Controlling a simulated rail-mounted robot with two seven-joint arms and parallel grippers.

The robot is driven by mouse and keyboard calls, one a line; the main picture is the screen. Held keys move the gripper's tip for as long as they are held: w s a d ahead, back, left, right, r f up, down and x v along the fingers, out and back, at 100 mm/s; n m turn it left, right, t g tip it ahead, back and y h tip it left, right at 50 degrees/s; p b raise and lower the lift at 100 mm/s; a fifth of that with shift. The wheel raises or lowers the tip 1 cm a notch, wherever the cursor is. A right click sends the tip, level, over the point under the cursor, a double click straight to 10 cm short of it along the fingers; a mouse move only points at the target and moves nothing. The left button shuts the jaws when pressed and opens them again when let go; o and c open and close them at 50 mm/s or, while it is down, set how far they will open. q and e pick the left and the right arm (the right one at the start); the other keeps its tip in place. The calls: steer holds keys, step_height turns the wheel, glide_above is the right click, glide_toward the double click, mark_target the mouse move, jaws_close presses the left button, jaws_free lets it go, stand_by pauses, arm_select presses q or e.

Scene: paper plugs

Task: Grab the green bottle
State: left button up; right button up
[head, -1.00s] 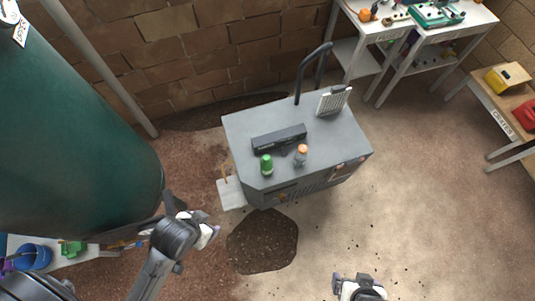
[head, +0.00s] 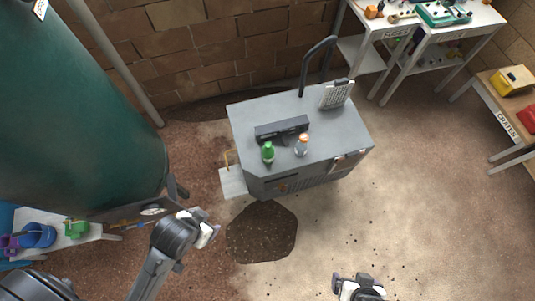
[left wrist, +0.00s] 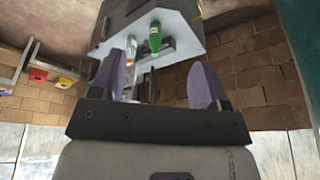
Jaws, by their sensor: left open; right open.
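The green bottle (head: 268,152) stands upright on the grey cart (head: 350,125), near its front left corner. It also shows in the left wrist view (left wrist: 155,38), beyond my open fingers. A clear bottle with an orange cap (head: 302,145) stands to its right in the head view. My left gripper (head: 212,230) is below and left of the cart, apart from the bottle; its purple fingers (left wrist: 163,85) are spread and empty in the left wrist view. My right gripper (head: 358,282) is at the bottom edge of the head view, open and empty, well away from the cart.
A dark long box (head: 282,128) lies behind the bottles. A grey rack (head: 335,95) and a black handle (head: 318,65) stand at the cart's back. A large green tank (head: 70,120) fills the left side.

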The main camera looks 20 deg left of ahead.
stand_by(0.4)
arm_select(q)
steer(key=o, duration=0.5)
